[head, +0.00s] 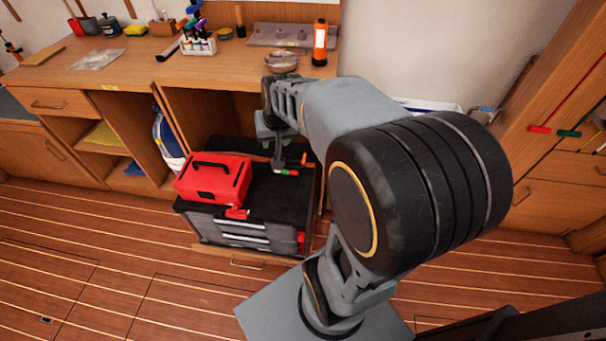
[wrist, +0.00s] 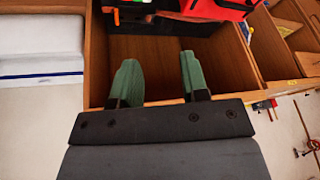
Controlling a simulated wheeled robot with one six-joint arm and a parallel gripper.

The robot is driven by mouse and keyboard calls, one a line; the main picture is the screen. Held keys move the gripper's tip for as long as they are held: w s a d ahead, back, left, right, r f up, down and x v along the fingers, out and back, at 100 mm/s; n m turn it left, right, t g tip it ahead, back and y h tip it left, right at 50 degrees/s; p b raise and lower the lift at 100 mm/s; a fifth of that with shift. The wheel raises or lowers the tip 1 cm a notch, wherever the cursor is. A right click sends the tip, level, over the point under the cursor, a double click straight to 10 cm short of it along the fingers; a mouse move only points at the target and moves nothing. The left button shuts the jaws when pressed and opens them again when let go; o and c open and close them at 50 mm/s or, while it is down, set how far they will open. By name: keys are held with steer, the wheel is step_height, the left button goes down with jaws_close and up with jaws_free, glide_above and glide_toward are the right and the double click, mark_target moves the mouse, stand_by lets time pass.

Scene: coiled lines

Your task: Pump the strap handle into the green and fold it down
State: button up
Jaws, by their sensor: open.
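My gripper (wrist: 158,62) is open and empty in the wrist view, its two green fingers apart. In the head view my gripper (head: 272,134) hangs beside the back of the black-topped drawer cabinet (head: 262,203). A small device with green and orange parts (head: 288,171) lies on the cabinet's right side. It appears to be the strap's tensioner. A dark upright piece (head: 277,152) by it may be the handle; my arm is close and its shape is unclear. The device also shows in the wrist view (wrist: 133,16), cut by the top edge, beyond my fingertips.
A red toolbox (head: 212,180) sits on the cabinet, left of the device. The striped floor (head: 110,255) at front left is clear.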

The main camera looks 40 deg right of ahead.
mark_target(303, 162)
steer(key=w+d+f+m+b, duration=0.1)
steer(key=w+d+f+b, duration=0.3)
steer(key=f, duration=0.6)
steer(key=w+d+f+m+b, duration=0.2)
steer(key=w+d+f+b, duration=0.2)
steer(key=f, duration=0.6)
steer(key=w+d+f+m+h+b, duration=0.1)
steer(key=w+d+f+m+b, duration=0.1)
steer(key=w+d+f+b, duration=0.2)
steer(key=shift+d+f+t+b, duration=0.1)
steer(key=shift+d+f+b, duration=0.4)
steer(key=shift+d+f, duration=0.55)
steer(key=shift+d+f+t+b, duration=0.1)
steer(key=shift+d+f+b, duration=0.45)
steer(key=shift+d+f, duration=0.55)
steer(key=shift+d+f+t+b, duration=0.1)
steer(key=shift+d+f+b, duration=0.5)
steer(key=shift+f, duration=0.75)
steer(key=shift+x, duration=0.9)
steer(key=shift+w+d, duration=0.1)
jaws_close()
